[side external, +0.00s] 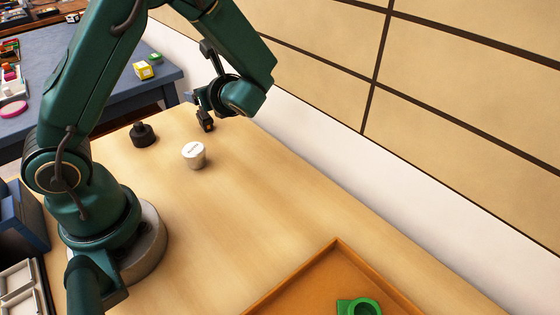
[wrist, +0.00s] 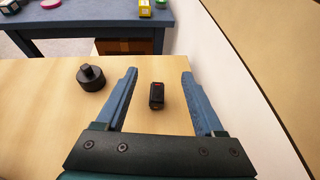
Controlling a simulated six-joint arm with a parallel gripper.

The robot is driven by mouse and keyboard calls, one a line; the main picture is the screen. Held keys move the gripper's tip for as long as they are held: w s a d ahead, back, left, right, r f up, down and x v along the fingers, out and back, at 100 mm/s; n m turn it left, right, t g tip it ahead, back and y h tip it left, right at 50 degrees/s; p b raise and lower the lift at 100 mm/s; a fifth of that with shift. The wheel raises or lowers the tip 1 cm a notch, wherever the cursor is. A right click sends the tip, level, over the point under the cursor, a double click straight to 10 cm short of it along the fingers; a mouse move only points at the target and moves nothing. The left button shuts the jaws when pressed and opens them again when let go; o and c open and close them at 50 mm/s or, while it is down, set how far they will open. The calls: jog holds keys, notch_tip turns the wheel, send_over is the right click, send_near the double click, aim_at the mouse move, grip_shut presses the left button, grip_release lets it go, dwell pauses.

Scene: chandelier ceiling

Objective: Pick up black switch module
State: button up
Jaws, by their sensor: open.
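The black switch module (wrist: 157,97) is a small dark block with a red mark on top. In the wrist view it is on the wooden table, between the lines of my two blue fingers and apart from both. In the side external view the module (side external: 206,122) shows just below my wrist, partly hidden by it. My gripper (wrist: 159,73) is open and empty, with a finger on either side of the module in the picture. How far the fingers are above the table is hard to tell. In the side view my gripper (side external: 193,97) is mostly hidden.
A black round knobbed piece (side external: 142,135) stands left of the module, also in the wrist view (wrist: 91,78). A white cup (side external: 194,156) stands closer to the side camera. A wooden tray (side external: 335,246) holds a green part (side external: 358,306). A pale wall (side external: 330,139) borders the table.

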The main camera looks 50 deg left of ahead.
aim_at(208, 120)
notch_tip(208, 120, down, 8)
jog(key=shift+a+r, duration=0.1)
jog(key=shift+x, duration=2.5)
grip_shut()
